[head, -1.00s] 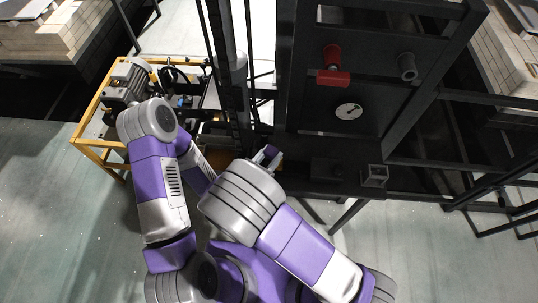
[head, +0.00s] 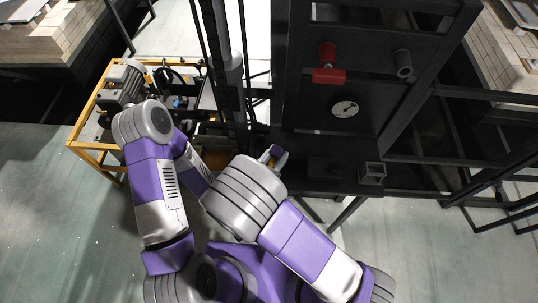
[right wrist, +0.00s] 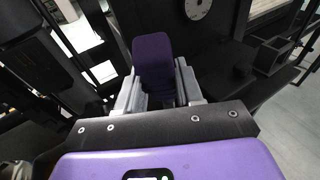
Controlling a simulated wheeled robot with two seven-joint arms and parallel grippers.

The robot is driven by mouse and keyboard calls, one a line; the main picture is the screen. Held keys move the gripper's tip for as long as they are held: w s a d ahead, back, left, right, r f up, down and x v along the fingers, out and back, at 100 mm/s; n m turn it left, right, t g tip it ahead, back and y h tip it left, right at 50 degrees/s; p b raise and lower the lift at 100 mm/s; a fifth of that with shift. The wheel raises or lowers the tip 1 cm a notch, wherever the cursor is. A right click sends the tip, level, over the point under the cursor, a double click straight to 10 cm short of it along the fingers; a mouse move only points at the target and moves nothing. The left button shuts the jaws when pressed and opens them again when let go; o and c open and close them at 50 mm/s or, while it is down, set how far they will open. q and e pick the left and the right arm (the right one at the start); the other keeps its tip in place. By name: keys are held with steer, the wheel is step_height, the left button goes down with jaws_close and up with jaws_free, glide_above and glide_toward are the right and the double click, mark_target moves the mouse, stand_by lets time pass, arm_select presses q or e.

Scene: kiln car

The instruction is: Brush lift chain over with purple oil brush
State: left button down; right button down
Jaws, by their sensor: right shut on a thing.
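My right gripper (head: 270,158) is at the lower left of the black frame in the head view, partly hidden behind my own right arm. In the right wrist view the right gripper (right wrist: 160,92) is shut on the purple oil brush (right wrist: 152,58), which stands up between its two grey fingers. A bit of the purple brush (head: 277,151) shows in the head view. A dark upright strip (head: 232,100) left of the gripper may be the lift chain; its links are too dark to make out. Contact between brush and strip cannot be seen. My left gripper is hidden behind my arms.
A black panel carries a red fitting (head: 328,72), a grey knob (head: 402,62) and a round gauge (head: 345,108). A small square bracket (head: 372,172) sits to the gripper's right. A yellow-framed machine (head: 88,120) stands at left. Open floor lies at lower left and right.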

steer(key=shift+w+d, duration=0.1)
steer(key=shift+d, duration=0.7)
steer(key=shift+s+d+b, duration=0.15)
steer(key=shift+s+d, duration=0.1)
steer(key=shift+d, duration=0.75)
steer(key=shift+s+d+b, duration=0.15)
steer(key=shift+s+d, duration=0.05)
steer(key=shift+d, duration=0.8)
steer(key=shift+a, duration=3)
